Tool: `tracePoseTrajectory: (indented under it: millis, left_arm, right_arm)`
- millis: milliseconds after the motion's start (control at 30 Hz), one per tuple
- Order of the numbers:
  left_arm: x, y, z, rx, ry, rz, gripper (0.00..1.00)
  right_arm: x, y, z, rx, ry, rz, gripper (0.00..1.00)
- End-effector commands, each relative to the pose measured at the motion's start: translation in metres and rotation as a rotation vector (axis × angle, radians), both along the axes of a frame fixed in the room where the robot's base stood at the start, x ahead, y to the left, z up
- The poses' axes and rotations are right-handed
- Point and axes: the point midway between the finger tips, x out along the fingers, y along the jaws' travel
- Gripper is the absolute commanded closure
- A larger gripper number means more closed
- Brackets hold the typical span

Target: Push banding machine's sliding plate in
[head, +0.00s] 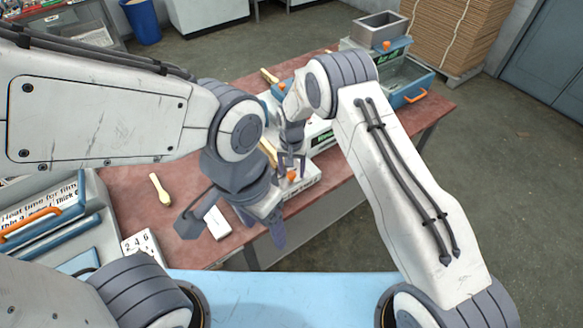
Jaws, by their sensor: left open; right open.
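A low white machine with a green label (322,138) and an orange knob sits mid-table, largely hidden behind my arms. I cannot tell whether it is the banding machine, and its sliding plate cannot be made out. My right gripper (292,163) is open and points down over this machine, close above the orange knob (292,175). My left gripper (262,228) is open, lower in the picture, near the table's front edge. It appears empty, and its wrist hides part of the machine's left side.
A blue and grey machine with an orange handle (416,96) stands at the table's far right end. Another machine with an orange handle (30,222) stands at the left.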

Motion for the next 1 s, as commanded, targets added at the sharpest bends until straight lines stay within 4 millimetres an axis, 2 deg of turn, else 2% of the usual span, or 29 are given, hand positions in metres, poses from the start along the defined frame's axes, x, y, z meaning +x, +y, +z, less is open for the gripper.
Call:
tracePoseTrajectory:
  millis: [333, 467, 500, 533, 1000]
  left_arm:
    - [0.0000, 0.0000, 0.0012, 0.000, 0.000, 0.000, 0.31]
    - [0.0000, 0.0000, 0.0013, 0.000, 0.000, 0.000, 0.31]
    - [0.0000, 0.0000, 0.0013, 0.000, 0.000, 0.000, 0.31]
    - [0.0000, 0.0000, 0.0013, 0.000, 0.000, 0.000, 0.31]
    - [0.0000, 0.0000, 0.0013, 0.000, 0.000, 0.000, 0.31]
  right_arm:
    - [0.0002, 0.0003, -0.0048, 0.001, -0.001, 0.001, 0.31]
    - [0.0002, 0.0003, -0.0046, 0.001, -0.001, 0.000, 0.81]
    - [0.0001, 0.0003, -0.0046, 0.001, -0.001, 0.000, 0.96]
    - [0.0001, 0.0003, -0.0045, 0.001, -0.001, 0.000, 1.00]
    - [0.0000, 0.0003, -0.0041, 0.001, 0.000, 0.000, 1.00]
